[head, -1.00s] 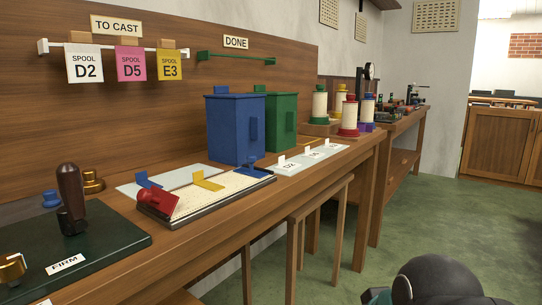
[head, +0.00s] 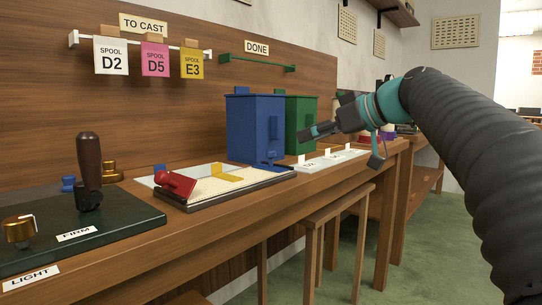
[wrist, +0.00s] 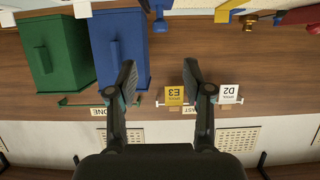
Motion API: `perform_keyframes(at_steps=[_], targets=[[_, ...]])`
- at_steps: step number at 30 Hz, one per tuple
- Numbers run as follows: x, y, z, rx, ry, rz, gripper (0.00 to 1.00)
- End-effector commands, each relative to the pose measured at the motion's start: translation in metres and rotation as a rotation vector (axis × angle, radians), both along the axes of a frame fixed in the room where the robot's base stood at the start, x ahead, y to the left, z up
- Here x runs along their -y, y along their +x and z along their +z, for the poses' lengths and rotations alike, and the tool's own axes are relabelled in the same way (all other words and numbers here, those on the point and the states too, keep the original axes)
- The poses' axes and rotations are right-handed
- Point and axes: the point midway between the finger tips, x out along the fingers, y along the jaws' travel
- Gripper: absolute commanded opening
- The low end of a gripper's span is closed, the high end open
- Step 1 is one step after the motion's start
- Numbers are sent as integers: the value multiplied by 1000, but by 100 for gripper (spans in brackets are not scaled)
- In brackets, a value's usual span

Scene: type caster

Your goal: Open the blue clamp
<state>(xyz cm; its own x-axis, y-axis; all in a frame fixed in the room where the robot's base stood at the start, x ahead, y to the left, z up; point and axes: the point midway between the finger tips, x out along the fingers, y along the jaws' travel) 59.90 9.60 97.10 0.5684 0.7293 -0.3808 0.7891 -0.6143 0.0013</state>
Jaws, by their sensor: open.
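The small blue clamp (head: 269,160) sits at the right end of the long pale tray (head: 225,188), in front of the blue box. It is small here, and I cannot tell its lever's position. In the wrist view a blue piece that looks like this clamp (wrist: 160,22) shows at the top edge, partly cut off. My gripper (head: 343,147) is open and empty, raised over the bench to the right of the clamp and apart from it.
The tray also bears a red clamp (head: 178,184) and a yellow piece (head: 226,174). A blue box (head: 254,125) and a green box (head: 300,125) stand close behind. A dark-handled press (head: 89,170) is at the left.

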Motion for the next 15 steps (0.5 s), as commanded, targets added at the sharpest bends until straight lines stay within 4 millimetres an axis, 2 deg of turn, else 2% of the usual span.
perform_keyframes(at_steps=[15], targets=[[-65,48,-34,-3,-2,3,51]])
